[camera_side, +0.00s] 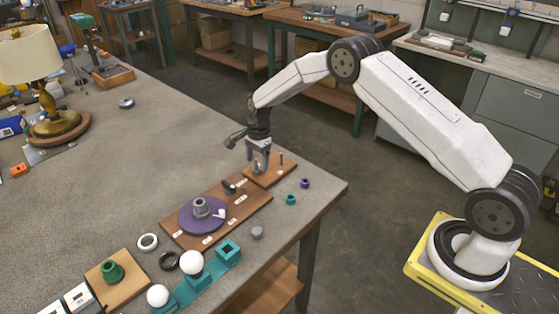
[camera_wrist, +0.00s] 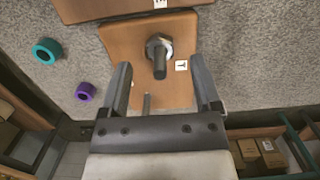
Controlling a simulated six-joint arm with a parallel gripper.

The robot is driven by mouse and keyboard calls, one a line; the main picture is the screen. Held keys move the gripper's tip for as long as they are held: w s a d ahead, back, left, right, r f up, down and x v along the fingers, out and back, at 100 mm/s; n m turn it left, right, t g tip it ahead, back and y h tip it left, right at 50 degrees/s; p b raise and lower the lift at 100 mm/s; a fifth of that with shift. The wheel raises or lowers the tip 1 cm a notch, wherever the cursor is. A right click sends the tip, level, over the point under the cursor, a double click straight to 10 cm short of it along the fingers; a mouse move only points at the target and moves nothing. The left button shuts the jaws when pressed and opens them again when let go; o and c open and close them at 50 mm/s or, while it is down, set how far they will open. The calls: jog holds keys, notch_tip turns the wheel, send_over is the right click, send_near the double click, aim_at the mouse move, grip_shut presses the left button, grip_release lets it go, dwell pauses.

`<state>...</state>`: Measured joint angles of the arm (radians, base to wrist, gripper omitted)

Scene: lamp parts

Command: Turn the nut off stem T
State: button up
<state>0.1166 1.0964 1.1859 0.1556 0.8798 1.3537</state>
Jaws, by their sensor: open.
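Stem T (camera_wrist: 160,70) is a dark upright rod on a small wooden board (camera_wrist: 122,43), beside a white label marked T (camera_wrist: 181,65). A grey hex nut (camera_wrist: 153,42) is around the stem. My gripper (camera_wrist: 161,66) is open, with one finger on each side of the stem and nut and gaps between; it holds nothing. In the side view my gripper (camera_side: 258,166) points down over the small board (camera_side: 276,175) near the table's far right edge. There the fingers hide most of the stem and nut. I cannot tell the fingertips' height against the nut.
A thin second post (camera_wrist: 147,104) stands on the same board, between the fingers. A teal ring (camera_side: 291,200) and a purple ring (camera_side: 305,183) lie to the right. A larger board with a purple disc (camera_side: 190,221) adjoins on the left. The table edge is close.

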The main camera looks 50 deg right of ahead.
aim_at(256, 171)
jog(key=shift+a+f, duration=0.15)
jog(key=shift+f, duration=1.1)
grip_shut()
jog(key=n, duration=0.7)
jog(key=shift+g, duration=0.4)
